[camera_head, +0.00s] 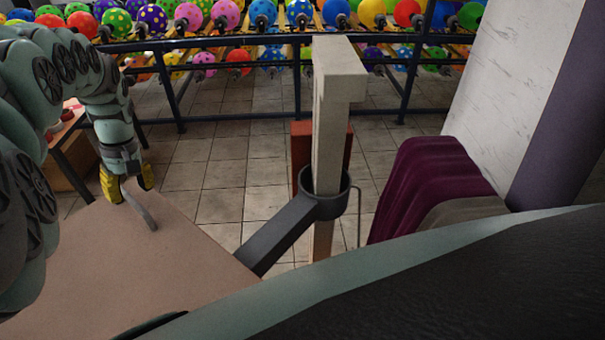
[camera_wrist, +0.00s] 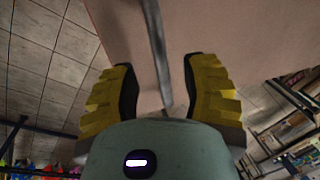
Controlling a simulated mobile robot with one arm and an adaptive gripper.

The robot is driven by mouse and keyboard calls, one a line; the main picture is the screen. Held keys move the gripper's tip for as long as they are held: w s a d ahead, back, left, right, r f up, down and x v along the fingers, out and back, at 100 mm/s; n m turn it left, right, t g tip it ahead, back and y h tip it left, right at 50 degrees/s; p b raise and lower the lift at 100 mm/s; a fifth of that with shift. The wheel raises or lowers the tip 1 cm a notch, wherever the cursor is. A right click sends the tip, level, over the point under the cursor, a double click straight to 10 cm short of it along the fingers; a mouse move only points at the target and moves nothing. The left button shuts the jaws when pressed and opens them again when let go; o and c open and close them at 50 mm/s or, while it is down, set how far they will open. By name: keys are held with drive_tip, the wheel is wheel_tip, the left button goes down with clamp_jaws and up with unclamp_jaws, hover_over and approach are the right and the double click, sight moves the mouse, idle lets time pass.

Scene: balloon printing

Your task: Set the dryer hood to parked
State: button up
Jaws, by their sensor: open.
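A broad tan panel (camera_head: 190,270), which looks like the dryer hood, lies at the lower left in the head view. A dark grey arm (camera_head: 285,238) runs from its right edge to a dark collar around an upright pale post (camera_head: 330,120). A thin grey curved bar (camera_head: 146,212) stands by the panel's surface, probably a handle. My gripper (camera_head: 129,188) is open over the panel, its yellow fingers apart at the bar's upper end. In the wrist view, the bar (camera_wrist: 158,50) runs between the open fingers of my gripper (camera_wrist: 160,72); I cannot tell whether they touch it.
A dark rail (camera_head: 240,38) with racks of colourful balloons crosses the back. Purple cloth (camera_head: 425,180) hangs right of the post, near a white wall (camera_head: 515,85). Tiled floor (camera_head: 225,170) is clear behind the panel. A low table (camera_head: 68,125) stands at left.

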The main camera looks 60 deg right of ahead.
drive_tip(key=shift+a+f+p, duration=0.15)
drive_tip(key=shift+f+p, duration=0.05)
drive_tip(key=shift+f, duration=0.55)
drive_tip(key=shift+a+f+p, duration=0.1)
drive_tip(key=shift+f+p, duration=0.05)
drive_tip(key=shift+f, duration=0.55)
drive_tip(key=shift+o, duration=0.3)
clamp_jaws()
